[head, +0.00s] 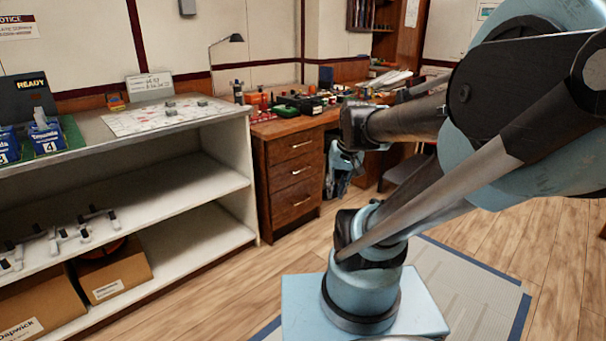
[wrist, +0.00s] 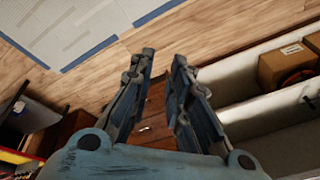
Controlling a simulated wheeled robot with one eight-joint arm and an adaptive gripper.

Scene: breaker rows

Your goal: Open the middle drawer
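A brown wooden desk has a stack of three drawers, all looking shut, in the head view. The middle drawer (head: 294,174) has a thin, light horizontal handle (head: 296,171). My gripper (head: 338,188) hangs low, just right of the drawer stack, partly hidden behind my arm. In the wrist view my gripper (wrist: 164,58) is open, its two fingers apart with nothing between the tips. Part of the brown drawer stack (wrist: 153,112) shows between the fingers, with a small bright handle. I cannot tell which drawer that handle belongs to.
A white shelf unit (head: 248,180) stands left of the drawers, with cardboard boxes (head: 112,274) on its lowest level. The desk top (head: 265,130) is cluttered, with a lamp (head: 235,39) behind. Wooden floor (head: 285,252) is clear before the drawers. A grey, blue-edged mat (head: 470,290) lies at right.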

